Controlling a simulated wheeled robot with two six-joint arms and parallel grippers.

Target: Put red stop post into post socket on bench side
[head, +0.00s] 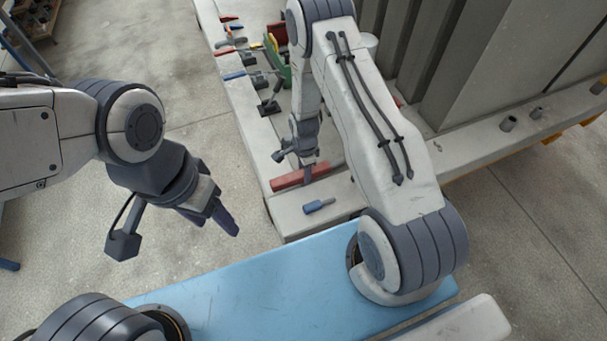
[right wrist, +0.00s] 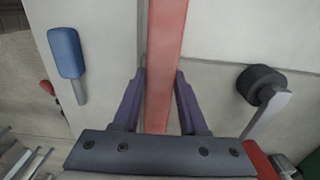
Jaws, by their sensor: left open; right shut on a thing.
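The red stop post (head: 287,181) is a long red bar lying level across the near end of the concrete bench (head: 292,221). My right gripper (head: 308,172) is shut on it; in the right wrist view the red stop post (right wrist: 166,60) runs between the two fingers (right wrist: 160,85). Whether it touches the bench top cannot be told. My left gripper (head: 218,222) is open and empty over the floor. Short grey tubes (head: 508,123) stand on the bench arm at the right; I cannot tell whether one is the post socket.
A blue-handled tool (head: 318,206) lies near the post, and also shows in the right wrist view (right wrist: 66,55). Several clamps and tools (head: 268,80) crowd the bench's far left. A tall grey panel (head: 490,60) rises behind my right arm.

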